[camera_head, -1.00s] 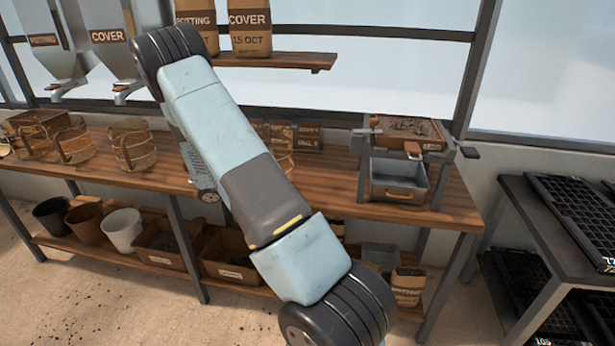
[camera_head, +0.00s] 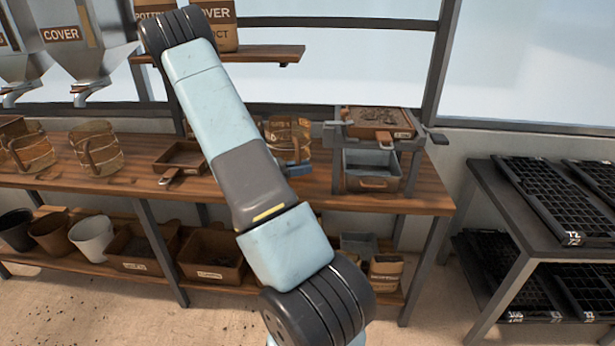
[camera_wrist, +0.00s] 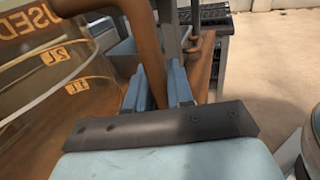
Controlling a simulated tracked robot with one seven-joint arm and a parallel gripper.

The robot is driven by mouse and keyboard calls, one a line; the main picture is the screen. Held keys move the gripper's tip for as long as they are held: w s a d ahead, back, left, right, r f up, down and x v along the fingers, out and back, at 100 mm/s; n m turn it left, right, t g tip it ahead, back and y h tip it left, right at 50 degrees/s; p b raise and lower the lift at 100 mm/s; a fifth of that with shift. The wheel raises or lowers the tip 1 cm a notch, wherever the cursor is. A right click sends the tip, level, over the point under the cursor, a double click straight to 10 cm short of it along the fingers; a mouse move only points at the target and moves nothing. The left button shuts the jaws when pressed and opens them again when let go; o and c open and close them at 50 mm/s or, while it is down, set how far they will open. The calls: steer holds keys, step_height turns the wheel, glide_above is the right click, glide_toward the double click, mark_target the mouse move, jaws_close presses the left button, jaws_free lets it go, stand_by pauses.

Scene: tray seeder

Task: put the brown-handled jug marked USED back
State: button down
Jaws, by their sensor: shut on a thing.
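The jug marked USED (camera_wrist: 50,75) fills the left of the wrist view, clear amber with a brown handle (camera_wrist: 145,40). My gripper (camera_wrist: 158,88) is shut on that handle, its blue fingers on either side of it. In the head view an amber jug (camera_head: 285,132) shows behind my arm at the back of the bench, with my gripper (camera_head: 298,168) at its right side. My arm hides part of it. I cannot tell whether its base touches the bench. Other similar jugs (camera_head: 97,150) stand on the bench at the left.
A shallow wooden pan with a handle (camera_head: 180,158) lies on the bench. Right of the jug is a stand with a soil-filled sieve (camera_head: 380,118) above a grey metal drawer (camera_head: 371,170). Hoppers (camera_head: 85,45) and a bag shelf (camera_head: 270,52) are above. A black tray rack (camera_head: 510,230) stands right.

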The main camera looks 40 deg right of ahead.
steer(key=f, duration=0.1)
steer(key=d+f, duration=0.1)
steer(key=shift+s+d+f, duration=0.3)
steer(key=shift+s, duration=0.1)
steer(key=shift+f, duration=0.5)
steer(key=c, duration=1)
jaws_free()
